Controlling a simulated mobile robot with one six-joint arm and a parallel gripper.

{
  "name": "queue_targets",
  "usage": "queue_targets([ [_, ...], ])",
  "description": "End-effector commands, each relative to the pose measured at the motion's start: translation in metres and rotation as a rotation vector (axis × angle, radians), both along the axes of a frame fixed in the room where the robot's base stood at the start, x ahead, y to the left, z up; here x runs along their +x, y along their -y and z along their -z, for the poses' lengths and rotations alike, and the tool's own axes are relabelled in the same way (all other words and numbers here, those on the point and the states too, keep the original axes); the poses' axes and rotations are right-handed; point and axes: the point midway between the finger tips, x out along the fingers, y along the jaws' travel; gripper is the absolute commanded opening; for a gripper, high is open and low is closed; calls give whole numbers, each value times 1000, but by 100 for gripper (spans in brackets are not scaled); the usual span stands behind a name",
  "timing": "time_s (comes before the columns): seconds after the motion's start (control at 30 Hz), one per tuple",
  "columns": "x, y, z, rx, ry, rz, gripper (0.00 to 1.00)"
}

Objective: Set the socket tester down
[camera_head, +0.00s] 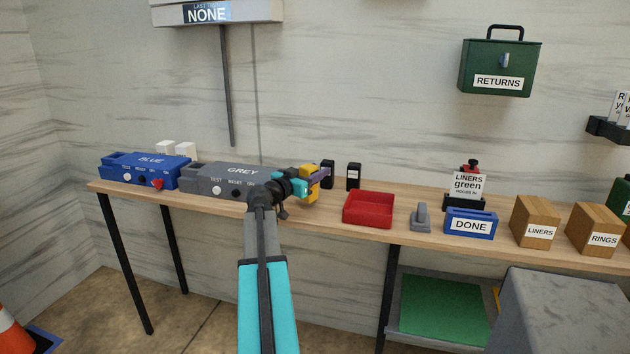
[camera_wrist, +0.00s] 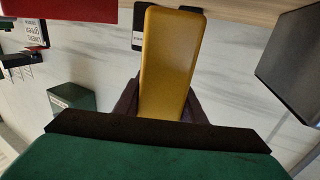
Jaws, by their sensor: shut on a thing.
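The socket tester, a yellow rounded bar, is held by my gripper (camera_head: 322,175). I cannot tell whether the tester touches the bench.
Two small black blocks (camera_head: 353,177) stand at the back, close to my gripper. The GREY unit (camera_head: 205,183) and BLUE unit (camera_head: 118,174) are left. The red tray (camera_head: 368,220) is right, then a grey clip-like piece (camera_head: 421,218) and the DONE bin (camera_head: 470,225).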

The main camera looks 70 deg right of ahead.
Motion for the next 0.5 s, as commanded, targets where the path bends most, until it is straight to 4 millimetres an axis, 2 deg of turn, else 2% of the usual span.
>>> queue_targets([
  [0.23, 0, 0, 22, 0, -1, 0, 6],
  [0.5, 0, 0, 27, -1, -1, 0, 6],
])
